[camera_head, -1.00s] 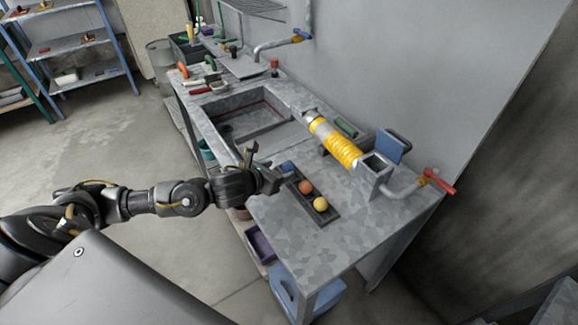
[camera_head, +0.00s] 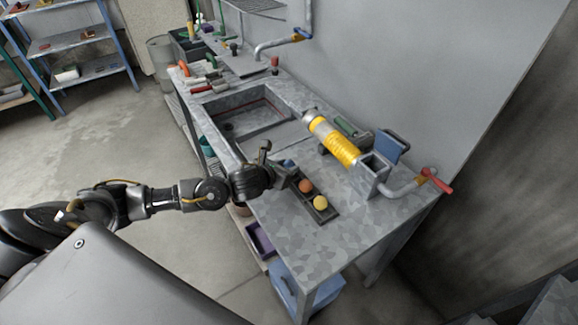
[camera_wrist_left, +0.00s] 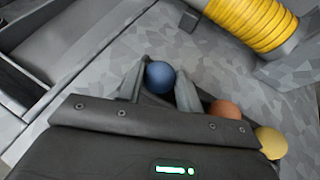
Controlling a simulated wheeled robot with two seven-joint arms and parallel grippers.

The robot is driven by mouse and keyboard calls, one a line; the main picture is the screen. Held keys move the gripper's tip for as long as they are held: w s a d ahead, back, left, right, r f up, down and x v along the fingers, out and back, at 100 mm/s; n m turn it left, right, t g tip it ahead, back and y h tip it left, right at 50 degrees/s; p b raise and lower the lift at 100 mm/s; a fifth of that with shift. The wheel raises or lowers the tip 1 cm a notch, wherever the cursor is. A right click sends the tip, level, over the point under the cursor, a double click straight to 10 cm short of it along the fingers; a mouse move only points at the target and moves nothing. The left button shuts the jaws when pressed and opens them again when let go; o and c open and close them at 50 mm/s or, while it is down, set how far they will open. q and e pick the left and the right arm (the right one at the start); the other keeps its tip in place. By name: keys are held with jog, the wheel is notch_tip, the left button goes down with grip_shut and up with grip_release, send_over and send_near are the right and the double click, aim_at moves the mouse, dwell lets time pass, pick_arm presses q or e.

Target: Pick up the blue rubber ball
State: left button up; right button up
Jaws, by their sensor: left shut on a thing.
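The blue rubber ball (camera_wrist_left: 160,77) is between the two fingers of my left gripper (camera_wrist_left: 160,90) in the left wrist view. In the head view the ball (camera_head: 288,163) shows only in part, at the far end of the dark tray. My left gripper (camera_head: 284,171) is shut on it, low over the bench. The ball's underside is hidden, so I cannot tell whether it touches the tray. My right gripper is not in view.
An orange ball (camera_head: 306,186) and a yellow ball (camera_head: 320,202) sit in the dark tray (camera_head: 329,215), close beside my left gripper. A yellow coiled hose (camera_head: 334,142) lies behind. A sink (camera_head: 236,122) opens to the left. The bench's front right (camera_head: 310,245) is clear.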

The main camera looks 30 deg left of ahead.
aim_at(286, 166)
pick_arm(q)
jog(key=shift+c, duration=0.4)
jog(key=shift+r, duration=0.55)
notch_tip(286, 166, up, 2)
jog(key=shift+r, duration=0.15)
jog(key=s+a+r, duration=0.6)
jog(key=s+r, duration=0.3)
jog(key=s, duration=0.3)
jog(key=shift+s+a+r+p, duration=0.2)
jog(key=shift+a+r+p, duration=0.1)
